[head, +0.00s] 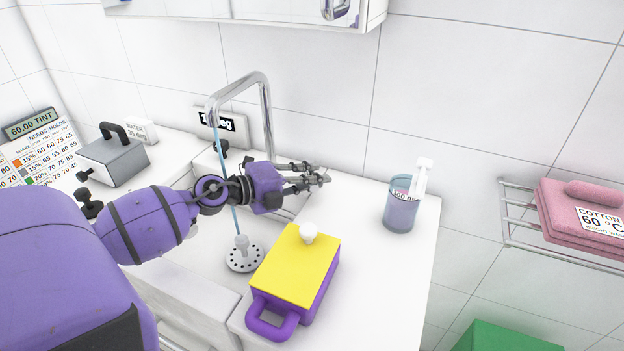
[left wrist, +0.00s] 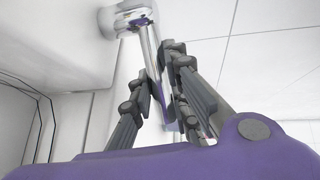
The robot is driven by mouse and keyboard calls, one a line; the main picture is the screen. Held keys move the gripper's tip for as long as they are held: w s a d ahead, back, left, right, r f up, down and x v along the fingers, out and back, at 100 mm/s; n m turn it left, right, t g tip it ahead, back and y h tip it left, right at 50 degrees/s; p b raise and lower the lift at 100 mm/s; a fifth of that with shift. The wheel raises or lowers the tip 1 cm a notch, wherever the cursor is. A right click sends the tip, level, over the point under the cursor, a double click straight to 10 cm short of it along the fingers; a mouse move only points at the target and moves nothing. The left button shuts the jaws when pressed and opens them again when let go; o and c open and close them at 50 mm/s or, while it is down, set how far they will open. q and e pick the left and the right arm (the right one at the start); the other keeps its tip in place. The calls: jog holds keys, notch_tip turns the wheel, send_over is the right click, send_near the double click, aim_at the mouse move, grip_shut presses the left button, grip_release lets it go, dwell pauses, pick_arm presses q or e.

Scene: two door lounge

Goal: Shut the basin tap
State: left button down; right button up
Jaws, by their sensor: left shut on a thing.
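The chrome basin tap (head: 266,115) stands behind the basin, its spout bent over to the left. A thin blue stream of water (head: 222,165) runs from the spout down to the drain (head: 245,258). My left gripper (head: 316,177) is to the right of the tap's upright, its fingers pointing right. In the left wrist view my left gripper (left wrist: 160,78) is shut on a chrome bar (left wrist: 152,58), which looks like the tap's lever and leads up to a round chrome fitting (left wrist: 126,18). In the head view the lever is hidden by the gripper. My right gripper is not in view.
A yellow and purple box (head: 298,265) with a white knob lies right of the drain. A blue cup (head: 401,210) stands on the counter at right. A grey handled box (head: 112,160) stands at left. Pink towels (head: 585,220) lie on a wall rack.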

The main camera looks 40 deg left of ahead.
pick_arm(q)
jog(key=shift+f, duration=0.2)
jog(key=h+b, duration=0.1)
jog(key=a+m+g+h+b, duration=0.1)
jog(key=b, duration=0.1)
jog(key=shift+s+f+b, duration=0.15)
jog(key=shift+s+b, duration=0.15)
jog(key=shift+s+a+m+g+h+b, duration=0.1)
jog(key=shift+a+m+g+h+b, duration=0.05)
jog(key=shift+m+g+h+b, duration=0.4)
jog(key=shift+s+a+r+m+g+h+b, duration=0.1)
jog(key=shift+s+a+m+g+h+b, duration=0.2)
jog(key=shift+m+g+h+b, duration=0.35)
jog(key=shift+s+a+r+m+g+h+b, duration=0.1)
jog(key=shift+a+r+m+g+h+b, duration=0.05)
jog(key=shift+a+m+g+h+b, duration=0.55)
jog(key=shift+s+a+r+m+g+h+b, duration=0.15)
jog(key=shift+m+g+h+b, duration=0.15)
jog(key=shift+m+h+b, duration=0.35)
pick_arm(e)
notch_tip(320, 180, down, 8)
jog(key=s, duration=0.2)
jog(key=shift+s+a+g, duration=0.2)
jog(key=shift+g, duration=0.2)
pick_arm(q)
jog(key=c, duration=1.6)
grip_release()
jog(key=shift+c, duration=0.2)
